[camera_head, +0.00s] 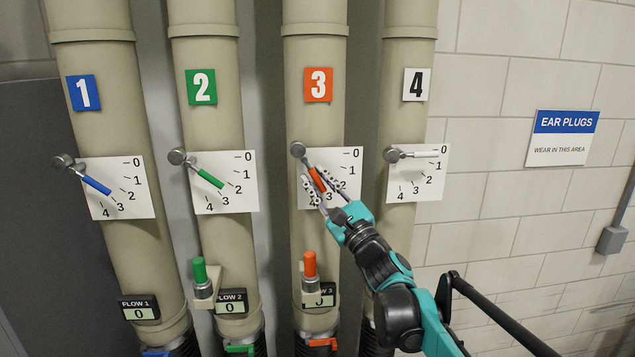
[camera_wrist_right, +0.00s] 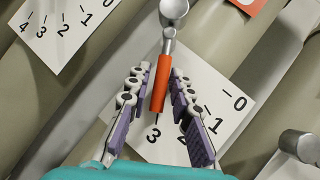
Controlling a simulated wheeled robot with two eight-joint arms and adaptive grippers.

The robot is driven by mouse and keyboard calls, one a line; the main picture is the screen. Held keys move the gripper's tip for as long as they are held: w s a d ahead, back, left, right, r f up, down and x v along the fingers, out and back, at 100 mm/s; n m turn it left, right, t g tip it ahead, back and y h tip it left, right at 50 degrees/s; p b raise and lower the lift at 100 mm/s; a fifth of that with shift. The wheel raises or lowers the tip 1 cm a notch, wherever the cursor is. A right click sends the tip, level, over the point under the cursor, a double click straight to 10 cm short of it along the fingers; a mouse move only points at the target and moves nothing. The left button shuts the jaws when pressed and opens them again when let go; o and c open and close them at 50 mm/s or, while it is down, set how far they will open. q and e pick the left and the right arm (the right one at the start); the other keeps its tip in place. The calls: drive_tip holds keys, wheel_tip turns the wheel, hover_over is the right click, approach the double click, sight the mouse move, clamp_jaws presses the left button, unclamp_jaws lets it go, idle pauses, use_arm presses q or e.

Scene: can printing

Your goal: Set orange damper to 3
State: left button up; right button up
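The orange damper handle (camera_head: 317,179) is on the pipe with the orange 3 sign (camera_head: 318,85). It hangs from a grey pivot over a white dial plate (camera_head: 350,160) and slants down to the right. In the right wrist view the orange handle (camera_wrist_right: 161,82) points at about the 3 mark (camera_wrist_right: 153,134). My right gripper (camera_head: 315,184) has a finger on each side of the handle. In the right wrist view the gripper (camera_wrist_right: 160,76) looks open, with narrow gaps beside the handle. My left gripper is not in view.
Blue (camera_head: 96,184) and green (camera_head: 210,178) dampers are on the pipes to the left, a grey one (camera_head: 400,155) to the right. An orange-capped fitting (camera_head: 309,264) partly hides the FLOW 3 display (camera_head: 327,296) below. A brick wall (camera_head: 500,200) is at right.

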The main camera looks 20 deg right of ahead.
drive_tip(key=v, duration=1.2)
drive_tip(key=shift+f, duration=0.15)
drive_tip(key=s+a+f+n+g+y+b, duration=0.1)
drive_tip(key=a+f+n+g+b, duration=0.35)
drive_tip(key=f, duration=0.65)
drive_tip(key=s+a+f+n+g+y+b, duration=0.1)
drive_tip(key=s+a+f+n+g+b, duration=0.1)
drive_tip(key=a+f+n+b, duration=0.65)
drive_tip(key=s+a+f+n+g+y+b, duration=0.1)
drive_tip(key=a+f+g+b, duration=0.25)
drive_tip(key=f, duration=0.95)
drive_tip(key=s+d+f+n+g+h+b, duration=0.1)
drive_tip(key=s+f+n+b, duration=0.3)
drive_tip(key=f, duration=0.7)
drive_tip(key=s+d+f+n+g+h+b, duration=0.2)
drive_tip(key=s+f+n+h+b, duration=0.2)
drive_tip(key=f, duration=0.7)
drive_tip(key=s+d+f+n+g+h+b, duration=0.2)
drive_tip(key=s+f+n+b, duration=0.2)
drive_tip(key=f+b, duration=0.4)
wheel_tip(320, 180, down, 3)
drive_tip(key=shift+d+r+n+h, duration=0.1)
drive_tip(key=shift+d+n+h, duration=0.05)
drive_tip(key=shift+n+h, duration=0.3)
